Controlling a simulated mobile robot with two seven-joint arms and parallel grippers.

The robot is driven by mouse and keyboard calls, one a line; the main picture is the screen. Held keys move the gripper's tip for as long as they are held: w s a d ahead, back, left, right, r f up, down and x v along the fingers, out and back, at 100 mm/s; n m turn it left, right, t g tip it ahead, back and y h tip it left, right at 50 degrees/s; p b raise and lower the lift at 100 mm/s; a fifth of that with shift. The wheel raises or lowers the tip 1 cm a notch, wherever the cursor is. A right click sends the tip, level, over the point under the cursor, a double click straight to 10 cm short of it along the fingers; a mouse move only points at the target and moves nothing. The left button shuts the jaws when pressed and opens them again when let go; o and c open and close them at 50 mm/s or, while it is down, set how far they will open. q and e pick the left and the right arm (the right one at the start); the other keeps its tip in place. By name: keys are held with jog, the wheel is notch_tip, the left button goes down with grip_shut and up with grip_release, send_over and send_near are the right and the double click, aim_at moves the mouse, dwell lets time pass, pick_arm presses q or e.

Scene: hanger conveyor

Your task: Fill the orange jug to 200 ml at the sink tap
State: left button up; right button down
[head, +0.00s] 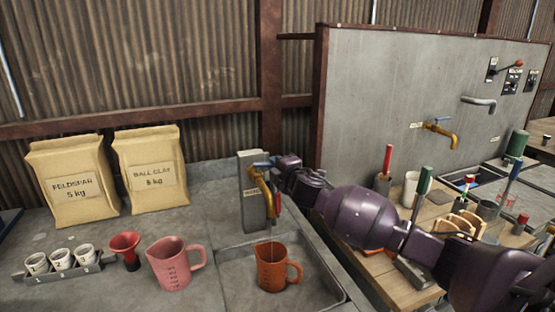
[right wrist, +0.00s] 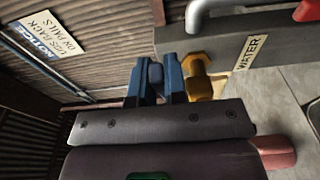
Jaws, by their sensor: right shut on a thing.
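The orange jug (head: 268,272) stands upright in the sink basin (head: 226,268), below the spout of the brass tap (head: 262,181). Marks show on its side, but the water level inside cannot be read. The tap has a blue handle (head: 262,164) and is mounted on a grey post. My right gripper (head: 279,166) reaches in from the right and is shut on the blue handle. In the right wrist view the handle (right wrist: 156,74) sits between the two blue fingers, beside the brass tap body (right wrist: 198,78). My left gripper is not in view.
A pink jug (head: 174,265), a red funnel (head: 126,250) and a rack of small white cups (head: 62,262) stand left of the basin. Two paper bags (head: 72,182) stand behind. A wooden table (head: 395,283) with tools lies right, near my right arm.

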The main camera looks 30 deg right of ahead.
dwell(0.3)
jog(key=c, duration=1.2)
grip_release()
jog(key=shift+s, duration=0.1)
jog(key=shift+o, duration=0.2)
jog(key=shift+s, duration=0.1)
jog(key=s+a, duration=0.1)
jog(key=s, duration=0.9)
jog(key=shift+s+a, duration=0.25)
jog(key=shift+a, duration=0.05)
